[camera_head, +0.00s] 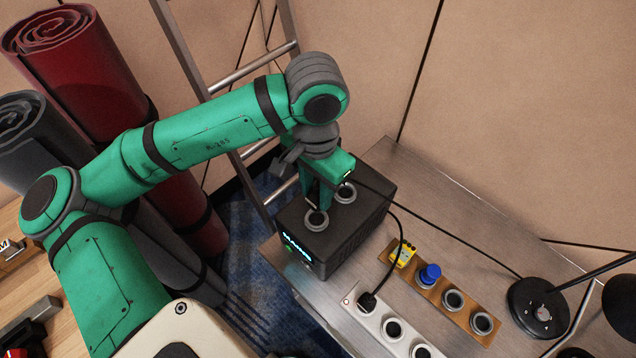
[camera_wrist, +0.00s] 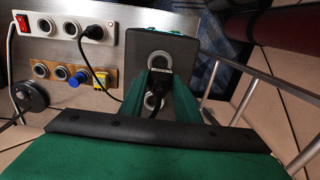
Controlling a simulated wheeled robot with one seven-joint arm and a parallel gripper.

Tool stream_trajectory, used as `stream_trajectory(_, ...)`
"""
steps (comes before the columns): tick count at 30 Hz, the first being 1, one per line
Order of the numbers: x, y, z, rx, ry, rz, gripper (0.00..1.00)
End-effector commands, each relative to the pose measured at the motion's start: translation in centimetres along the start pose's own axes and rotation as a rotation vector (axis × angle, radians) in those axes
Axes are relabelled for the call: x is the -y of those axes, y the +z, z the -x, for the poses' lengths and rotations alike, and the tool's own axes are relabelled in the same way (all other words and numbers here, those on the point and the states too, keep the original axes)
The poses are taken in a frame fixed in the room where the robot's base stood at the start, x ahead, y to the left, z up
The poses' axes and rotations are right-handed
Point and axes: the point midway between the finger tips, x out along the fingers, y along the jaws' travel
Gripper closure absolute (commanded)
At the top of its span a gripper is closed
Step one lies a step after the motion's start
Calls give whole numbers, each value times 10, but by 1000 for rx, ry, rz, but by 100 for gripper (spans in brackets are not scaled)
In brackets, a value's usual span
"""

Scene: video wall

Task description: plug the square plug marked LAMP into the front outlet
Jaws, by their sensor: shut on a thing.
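My gripper (camera_wrist: 162,95) is shut on a dark plug (camera_wrist: 160,84) with a small white label, too small to read for sure. It also shows in the head view, where my gripper (camera_head: 320,198) points down over the black power box (camera_head: 345,238). The box top has two grey-ringed round outlets. The front outlet (camera_head: 316,221) lies just below the fingertips and shows beyond the plug in the wrist view (camera_wrist: 159,58). The rear outlet (camera_head: 345,193) is beside the fingers, nearer the wall. The plug is hidden by the fingers in the head view. I cannot tell whether it touches the front outlet.
A cable runs to the lamp base (camera_head: 538,308). A white power strip (camera_head: 380,318) holds a black plug (camera_head: 367,301). A wooden holder (camera_head: 425,288) carries a yellow plug (camera_head: 402,255) and a blue plug (camera_head: 430,274). A ladder (camera_head: 243,75) stands behind the box.

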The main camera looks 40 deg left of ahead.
Motion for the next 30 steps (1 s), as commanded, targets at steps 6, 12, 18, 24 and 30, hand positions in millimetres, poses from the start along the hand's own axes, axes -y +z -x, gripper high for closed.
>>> stream_trajectory(6,0,1,-19,1,3,1,98)
stream_trajectory(12,0,0,-34,1,1,1,98)
stream_trajectory(18,0,0,-41,0,0,0,98)
stream_trajectory(24,0,0,-43,0,0,-1,98)
stream_trajectory(30,0,0,-43,0,0,-1,98)
